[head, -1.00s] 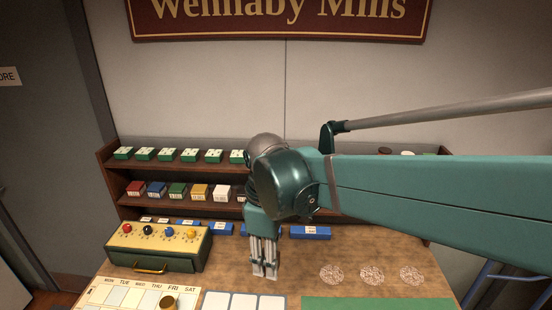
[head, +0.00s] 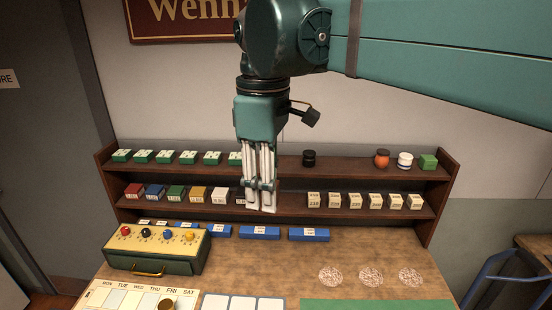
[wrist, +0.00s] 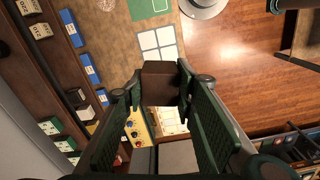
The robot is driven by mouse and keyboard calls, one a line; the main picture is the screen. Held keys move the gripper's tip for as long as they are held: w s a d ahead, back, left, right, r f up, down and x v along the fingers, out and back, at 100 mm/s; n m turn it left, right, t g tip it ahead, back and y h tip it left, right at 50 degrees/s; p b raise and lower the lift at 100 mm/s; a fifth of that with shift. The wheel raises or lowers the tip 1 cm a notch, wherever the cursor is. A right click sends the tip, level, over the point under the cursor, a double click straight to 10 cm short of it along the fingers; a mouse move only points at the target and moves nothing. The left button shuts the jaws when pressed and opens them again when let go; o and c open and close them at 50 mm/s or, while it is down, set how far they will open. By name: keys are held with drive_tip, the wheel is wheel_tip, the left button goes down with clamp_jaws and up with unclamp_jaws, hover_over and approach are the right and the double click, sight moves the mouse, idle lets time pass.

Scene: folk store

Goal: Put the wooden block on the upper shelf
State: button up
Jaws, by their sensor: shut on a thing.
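My gripper (head: 262,208) is raised in front of the shelf unit, its fingers pointing down and overlapping the lower shelf row in the head view. In the wrist view, a dark brown wooden block (wrist: 160,82) sits between the fingertips, and my gripper (wrist: 158,100) is shut on it. I cannot make the block out in the head view. The upper shelf (head: 345,171) runs along the back wall. It holds green boxes (head: 165,157) on the left and a black jar (head: 309,158) near the middle. Part of it is hidden behind my gripper.
Bare board shows between the black and orange jars. Coloured boxes fill much of the lower shelf (head: 429,211). A green case (head: 155,250) stands on the table.

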drive_tip(key=shift+w+d+r, duration=0.1)
drive_tip(key=shift+w+r, duration=0.35)
drive_tip(key=shift+r, duration=0.4)
drive_tip(key=w+d+r+m+p, duration=0.15)
drive_tip(key=w+d, duration=0.25)
drive_tip(key=w, duration=0.4)
drive_tip(key=w+d+m+p, duration=0.15)
drive_tip(key=w+d, duration=0.25)
drive_tip(key=w, duration=0.5)
drive_tip(key=w+d+r+m+p, duration=0.1)
drive_tip(key=w+d+p, duration=0.25)
drive_tip(key=w, duration=0.45)
drive_tip(key=w+d+f+m+p, duration=0.2)
drive_tip(key=w+d+f+p, duration=0.1)
drive_tip(key=w+d, duration=1.45)
drive_tip(key=f, duration=0.1)
drive_tip(key=s+f, duration=0.1)
drive_tip(key=f, duration=0.3)
drive_tip(key=shift+s+d, duration=0.3)
drive_tip(key=shift+d, duration=0.1)
drive_tip(key=shift+f, duration=0.1)
drive_tip(key=shift+f+p, duration=0.35)
drive_tip(key=shift+f, duration=2.45)
